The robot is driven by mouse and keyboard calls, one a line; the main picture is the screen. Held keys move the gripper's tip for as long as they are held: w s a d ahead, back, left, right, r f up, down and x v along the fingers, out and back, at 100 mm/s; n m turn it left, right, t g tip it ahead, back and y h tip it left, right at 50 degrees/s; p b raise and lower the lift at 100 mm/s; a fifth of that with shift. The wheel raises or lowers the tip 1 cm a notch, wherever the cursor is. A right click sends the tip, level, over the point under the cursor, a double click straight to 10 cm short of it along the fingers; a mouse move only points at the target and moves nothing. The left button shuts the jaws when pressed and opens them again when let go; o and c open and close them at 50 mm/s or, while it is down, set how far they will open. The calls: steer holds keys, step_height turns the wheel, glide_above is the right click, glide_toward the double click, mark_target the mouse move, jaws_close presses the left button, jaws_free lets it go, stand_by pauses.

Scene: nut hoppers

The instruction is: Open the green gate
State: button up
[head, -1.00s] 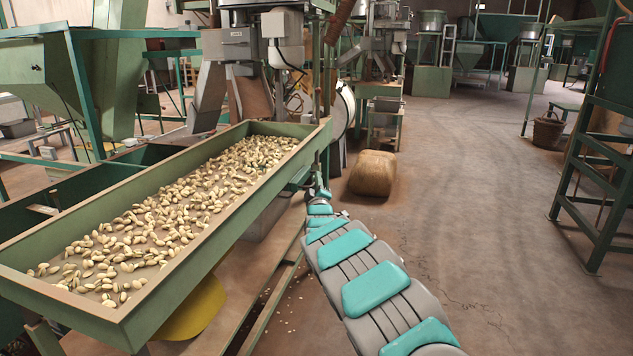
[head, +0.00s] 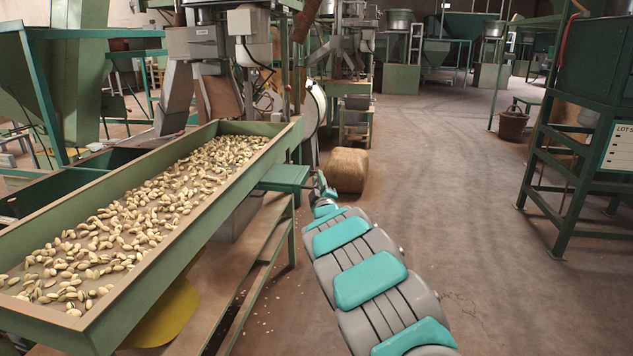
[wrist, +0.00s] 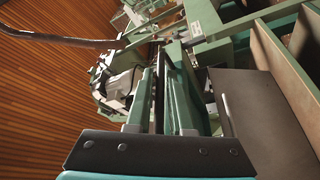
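My arm reaches forward in the head view, and my gripper (head: 322,186) is small at its far end, beside a flat green panel (head: 285,178) at the far end of the nut trough. I cannot tell whether this panel is the green gate; no other gate shows clearly. In the wrist view, the fingers of my gripper (wrist: 160,100) stand apart above a dark bolted plate, with green metal parts beyond them. Whether the fingers touch any green part cannot be told.
A long green trough (head: 200,222) full of pistachios runs along the left. A filled sack (head: 347,170) lies on the floor just beyond my gripper. A green stand (head: 567,180) rises at the right, with a basket (head: 513,124) behind it. The floor between is clear.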

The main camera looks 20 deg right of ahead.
steer(key=o, duration=0.3)
steer(key=shift+s, duration=0.1)
steer(key=d+v, duration=0.1)
steer(key=v, duration=0.6)
steer(key=shift+s+a+f, duration=0.2)
steer(key=shift+s+a, duration=0.05)
steer(key=shift+a, duration=0.3)
steer(key=s+d+m+g+h+p, duration=0.3)
steer(key=s+m+g, duration=0.55)
steer(key=s, duration=0.85)
steer(key=s+a+g+y+p, duration=0.1)
steer(key=s+a+g, duration=0.3)
steer(key=s, duration=1.1)
steer(key=s+a+m+g+y+p, duration=0.1)
steer(key=s+a+g, duration=0.4)
steer(key=s, duration=1)
steer(key=s+a+m+g+y+p, duration=0.1)
steer(key=s+a+g+y+p, duration=0.1)
steer(key=s, duration=1.3)
steer(key=shift+a+g+y, duration=0.7)
steer(key=shift+a+g, duration=0.45)
steer(key=shift+g, duration=0.1)
